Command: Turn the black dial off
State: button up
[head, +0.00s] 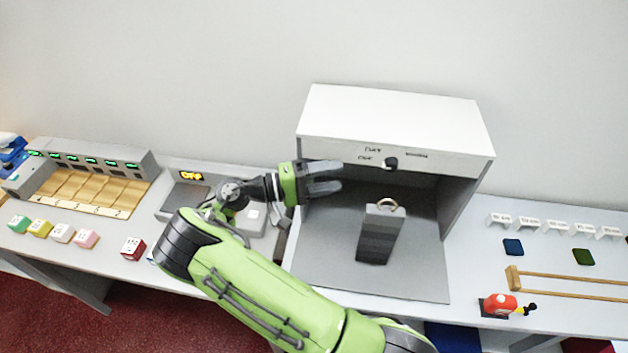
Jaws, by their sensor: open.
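The black dial (390,163) sits on the front of the white top panel of a light booth (395,115). Small labels are printed beside it, one reading DAY; the others are too small to read surely, and I cannot tell the dial's setting. My gripper (338,178) is open and empty, with its fingers pointing right. In the picture it is left of the dial and slightly lower, apart from it, in front of the booth's left side.
A grey stepped block with a ring handle (380,233) stands inside the booth. A device with an OFF display (191,175) is to the left, near a wooden tray (85,190) and coloured cubes. A wooden rack (575,282) and a red-and-black tool (500,305) lie to the right.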

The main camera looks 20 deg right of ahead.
jog(key=v, duration=0.4)
jog(key=shift+a, duration=0.2)
jog(key=shift+d, duration=0.1)
